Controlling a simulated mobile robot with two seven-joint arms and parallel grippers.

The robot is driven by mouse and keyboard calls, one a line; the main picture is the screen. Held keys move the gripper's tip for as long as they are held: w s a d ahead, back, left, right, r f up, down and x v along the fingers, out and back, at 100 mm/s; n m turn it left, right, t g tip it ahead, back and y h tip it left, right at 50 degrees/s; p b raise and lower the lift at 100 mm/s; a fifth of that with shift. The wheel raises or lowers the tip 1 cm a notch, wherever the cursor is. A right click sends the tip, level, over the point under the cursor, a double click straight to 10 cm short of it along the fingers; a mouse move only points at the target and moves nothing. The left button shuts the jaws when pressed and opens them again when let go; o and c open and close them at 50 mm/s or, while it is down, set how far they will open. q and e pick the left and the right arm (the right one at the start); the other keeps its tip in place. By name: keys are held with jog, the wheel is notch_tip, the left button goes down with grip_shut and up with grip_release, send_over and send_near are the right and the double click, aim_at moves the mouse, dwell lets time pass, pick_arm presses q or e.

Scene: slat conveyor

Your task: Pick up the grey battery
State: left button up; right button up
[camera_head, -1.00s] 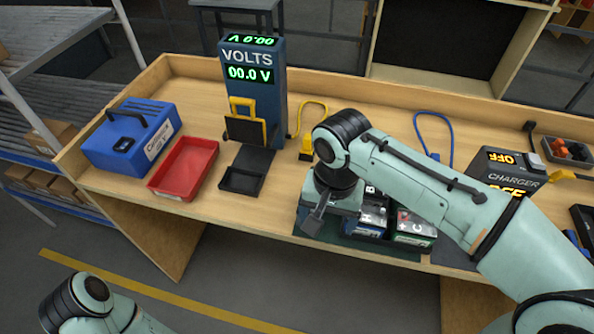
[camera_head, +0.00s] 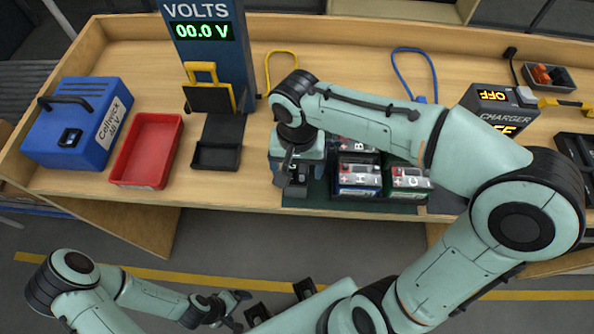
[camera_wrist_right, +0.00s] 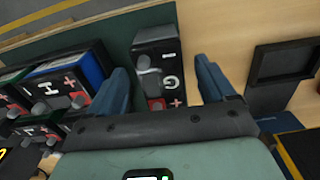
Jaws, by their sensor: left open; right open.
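The grey battery, marked G, stands on the green mat in the wrist view (camera_wrist_right: 157,62), with a grey terminal and a red patch on top. In the head view the battery (camera_head: 297,190) shows only partly below my right gripper (camera_head: 297,174). The wrist view shows the right gripper (camera_wrist_right: 162,72) open, one blue finger on each side of the battery. Gaps show there, and I cannot tell how low the fingertips reach. My left gripper (camera_head: 238,309) is open and empty in front of the bench, low in the head view.
Other batteries stand right of the grey one: a blue-sided one marked H (camera_head: 358,180), a green one marked C (camera_head: 408,184) and one marked B (camera_head: 357,146). A black tray (camera_head: 216,156), red tray (camera_head: 147,150) and blue case (camera_head: 80,122) lie left. A charger (camera_head: 497,112) stands right.

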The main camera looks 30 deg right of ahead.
aim_at(297, 176)
notch_tip(297, 176, down, 5)
jog(key=shift+w+f, duration=0.1)
jog(key=c, duration=1.2)
jog(key=shift+r, duration=0.2)
